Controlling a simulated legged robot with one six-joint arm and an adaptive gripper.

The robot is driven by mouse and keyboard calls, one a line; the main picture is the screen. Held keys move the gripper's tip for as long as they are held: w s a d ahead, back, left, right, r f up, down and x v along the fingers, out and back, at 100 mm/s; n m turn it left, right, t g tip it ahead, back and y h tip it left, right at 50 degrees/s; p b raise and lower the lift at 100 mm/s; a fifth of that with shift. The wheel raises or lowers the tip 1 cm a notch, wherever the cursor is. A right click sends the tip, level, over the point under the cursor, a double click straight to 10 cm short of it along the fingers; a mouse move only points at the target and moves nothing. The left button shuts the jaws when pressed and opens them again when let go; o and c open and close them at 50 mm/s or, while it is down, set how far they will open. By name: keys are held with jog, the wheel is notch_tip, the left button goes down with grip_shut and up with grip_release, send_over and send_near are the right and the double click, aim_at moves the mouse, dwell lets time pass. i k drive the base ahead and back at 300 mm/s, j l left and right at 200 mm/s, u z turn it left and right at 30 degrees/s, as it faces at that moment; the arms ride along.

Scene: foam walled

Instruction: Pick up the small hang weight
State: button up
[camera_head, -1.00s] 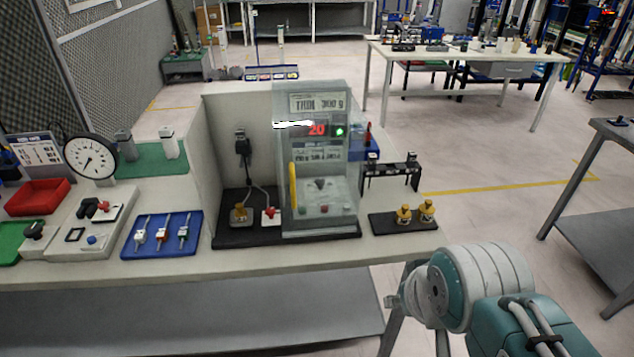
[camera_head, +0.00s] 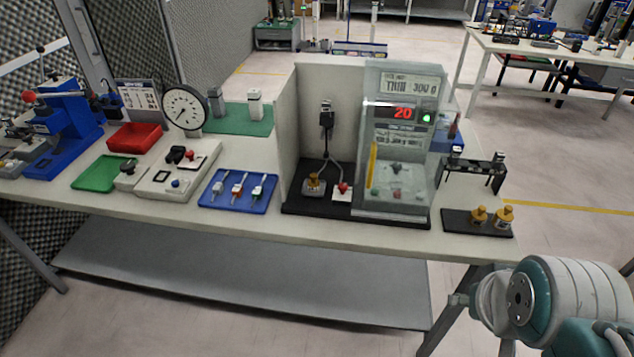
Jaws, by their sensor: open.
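Two brass weights stand upright on a black tray (camera_head: 456,222) at the right end of the bench. The left brass weight (camera_head: 479,214) looks slightly smaller than the right brass weight (camera_head: 503,217). Another brass piece (camera_head: 314,184) sits on the black base inside the walled fixture; I cannot tell whether it is a hang weight. My arm shows at the lower right, in front of and below the tray, touching no weight. My gripper's fingers cannot be made out.
A clear panel (camera_head: 398,150) with a red "20" display stands left of the tray. A black rack (camera_head: 474,168) stands behind the tray. A blue tray (camera_head: 238,205), a dial gauge (camera_head: 185,108) and a red bin (camera_head: 134,137) are further left. Floor beyond the bench's right end is clear.

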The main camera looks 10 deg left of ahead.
aim_at(314, 185)
jog(key=i+j, duration=0.3)
jog(key=j, duration=0.2)
jog(key=i+j, duration=0.3)
jog(key=j, duration=0.15)
jog(key=i+j, duration=0.25)
jog(key=j, duration=0.25)
jog(key=u, duration=0.05)
